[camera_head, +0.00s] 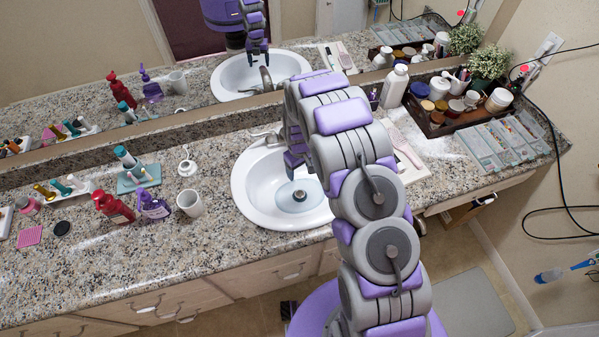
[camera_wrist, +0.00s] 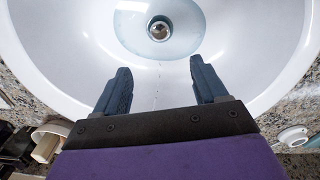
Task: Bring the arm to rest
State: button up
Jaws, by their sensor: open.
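My gripper (camera_wrist: 160,90) is open and empty in the wrist view, its two dark blue fingers well apart. It hangs over the white sink (camera_head: 257,202), with the basin (camera_wrist: 75,35) filling the wrist view. A little water (camera_wrist: 185,42) lies around the drain (camera_wrist: 159,30). My purple and grey arm (camera_head: 345,117) reaches up from the lower right and bends down over the sink in the head view.
Left of the sink stand a white mug (camera_head: 190,204), a purple bottle (camera_head: 153,207) and a red bottle (camera_head: 112,208). To the right are a white bottle (camera_head: 394,87), a tray of jars (camera_head: 424,125) and a pill organizer (camera_head: 501,143). A mirror lines the wall behind. A drawer is open (camera_head: 462,212).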

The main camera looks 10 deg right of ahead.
dwell(0.6)
jog(key=s+d+r+m, duration=0.15)
jog(key=s+r, duration=0.25)
jog(key=r, duration=0.4)
jog(key=s+d+r+m, duration=0.1)
jog(key=s+d+r, duration=0.1)
jog(key=s+r, duration=0.45)
jog(key=s+d+r+m, duration=0.1)
jog(key=s+d+r, duration=0.15)
jog(key=r, duration=0.75)
jog(key=s+r, duration=0.3)
jog(key=s, duration=0.6)
jog(key=s+d+r+m+g, duration=0.1)
jog(key=s+r, duration=0.3)
jog(key=s, duration=0.5)
jog(key=s+r+m, duration=0.1)
jog(key=s+r, duration=0.3)
jog(key=s, duration=0.6)
jog(key=shift+d+g, duration=0.2)
jog(key=shift+g, duration=0.2)
jog(key=shift+w+m, duration=0.1)
jog(key=shift+m, duration=0.15)
